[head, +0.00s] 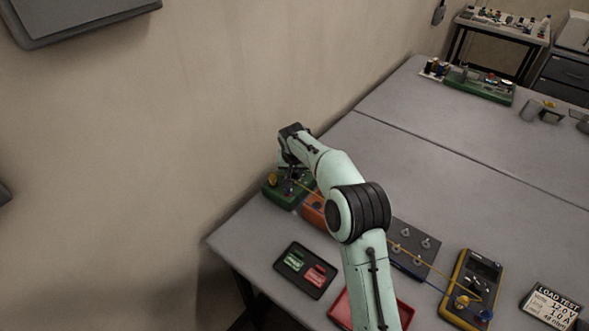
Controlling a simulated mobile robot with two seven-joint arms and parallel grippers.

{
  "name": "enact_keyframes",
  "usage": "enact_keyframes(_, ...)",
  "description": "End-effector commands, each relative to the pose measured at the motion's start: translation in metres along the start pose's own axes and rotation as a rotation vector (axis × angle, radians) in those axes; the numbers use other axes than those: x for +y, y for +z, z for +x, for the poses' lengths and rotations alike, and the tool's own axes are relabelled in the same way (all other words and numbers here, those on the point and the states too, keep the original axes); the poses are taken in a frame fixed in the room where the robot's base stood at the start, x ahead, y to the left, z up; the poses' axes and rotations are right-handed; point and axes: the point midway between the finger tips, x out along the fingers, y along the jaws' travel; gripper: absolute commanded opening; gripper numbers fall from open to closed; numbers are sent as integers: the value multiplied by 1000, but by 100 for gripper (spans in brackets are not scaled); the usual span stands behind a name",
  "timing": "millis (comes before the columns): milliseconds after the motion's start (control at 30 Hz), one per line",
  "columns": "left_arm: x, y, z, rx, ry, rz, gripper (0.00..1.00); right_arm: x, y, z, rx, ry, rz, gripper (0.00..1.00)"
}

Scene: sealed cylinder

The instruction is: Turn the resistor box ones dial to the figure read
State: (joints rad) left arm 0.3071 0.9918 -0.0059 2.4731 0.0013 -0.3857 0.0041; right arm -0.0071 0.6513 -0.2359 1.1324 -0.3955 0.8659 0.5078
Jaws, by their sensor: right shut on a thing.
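My right gripper (286,170) reaches over the green box (274,195) at the table's left edge. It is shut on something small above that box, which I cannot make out. A dark box with several grey knobs (413,244), possibly the resistor box, lies right of my arm; its left part is hidden. No dial figures are readable. A yellow multimeter (470,285) lies to its right, its display too small to read. A yellow lead (425,262) runs from the meter across the dark box behind my arm. My left gripper is not in view.
An orange box (313,208) sits beside the green one, partly behind my arm. A black tray (305,270) holds a green and a red piece. A red tray (403,315) is partly under my arm. A "LOAD TEST" card (553,308) stands right. The table's far middle is clear.

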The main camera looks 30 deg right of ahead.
Motion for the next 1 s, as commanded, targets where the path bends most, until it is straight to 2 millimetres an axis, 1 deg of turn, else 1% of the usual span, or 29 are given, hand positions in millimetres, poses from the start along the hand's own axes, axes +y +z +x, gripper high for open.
enact_keyframes(467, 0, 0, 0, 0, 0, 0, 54, 0, 0, 0, 0, 7, 17, 0)
enact_keyframes(500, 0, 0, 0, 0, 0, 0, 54, 0, 0, 0, 0, 7, 16, 36)
enact_keyframes(567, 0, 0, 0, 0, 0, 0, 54, 0, 0, 0, 0, 7, 16, 54)
enact_keyframes(867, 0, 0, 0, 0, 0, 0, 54, 0, 0, -1, 1, 6, 16, 54)
enact_keyframes(1000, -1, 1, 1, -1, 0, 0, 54, 0, -1, -12, 2, 5, 16, 54)
